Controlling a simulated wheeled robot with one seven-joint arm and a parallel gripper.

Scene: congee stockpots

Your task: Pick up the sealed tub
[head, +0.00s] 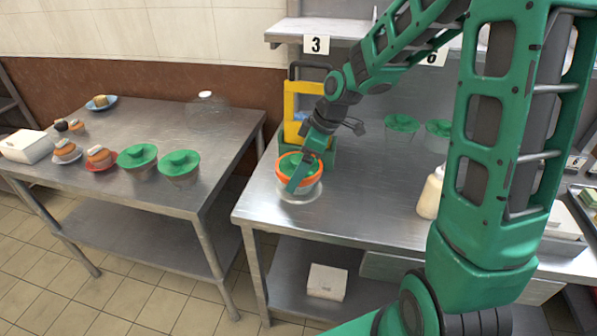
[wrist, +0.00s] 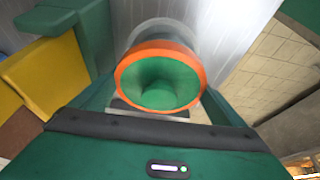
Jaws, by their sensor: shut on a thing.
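The sealed tub (head: 313,183) is a clear tub with a green lid and an orange rim band, near the left front corner of the right steel table in the head view. My gripper (head: 301,172) reaches down onto it from above and is shut on it. In the wrist view the tub (wrist: 160,80) sits between my fingers, its orange ring and green lid facing the camera. I cannot tell whether its base touches the table. My fingers partly hide the lid in the head view.
A yellow and green caddy (head: 303,100) stands close behind the tub. Two green-lidded tubs (head: 402,123) and a cream bottle (head: 430,193) are farther right. The left table (head: 130,118) holds two more green-lidded tubs (head: 180,164), small plates of food and a white box (head: 26,146).

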